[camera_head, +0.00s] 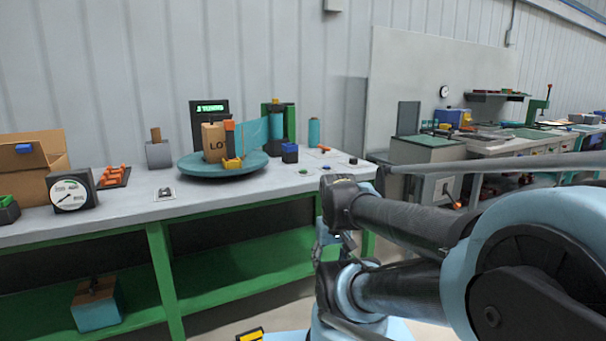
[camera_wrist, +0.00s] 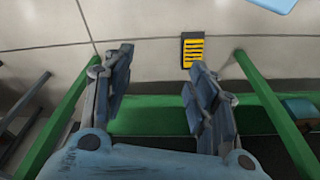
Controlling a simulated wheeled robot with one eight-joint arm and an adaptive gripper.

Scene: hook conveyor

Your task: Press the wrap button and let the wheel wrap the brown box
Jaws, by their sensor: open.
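The brown box (camera_head: 213,141) with dark lettering stands upright on the round teal turntable (camera_head: 200,172) at the middle of the bench. An orange and yellow piece stands against its right side, and a teal film strip (camera_head: 255,133) runs right toward a dark green post (camera_head: 277,122). Small green and dark buttons (camera_head: 303,171) lie on the bench right of the turntable; I cannot tell which one is the wrap button. My gripper (camera_wrist: 158,83) is open and empty, pointing down past the bench's front, over the floor and green frame. It is mostly hidden in the head view.
A dark display (camera_head: 209,107) with green text stands behind the box. A dial gauge (camera_head: 71,194), open carton (camera_head: 27,160) and orange rack (camera_head: 114,176) are at the left. A blue block (camera_head: 290,153) sits right of the turntable. The green bench frame (camera_wrist: 145,118) lies below my gripper.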

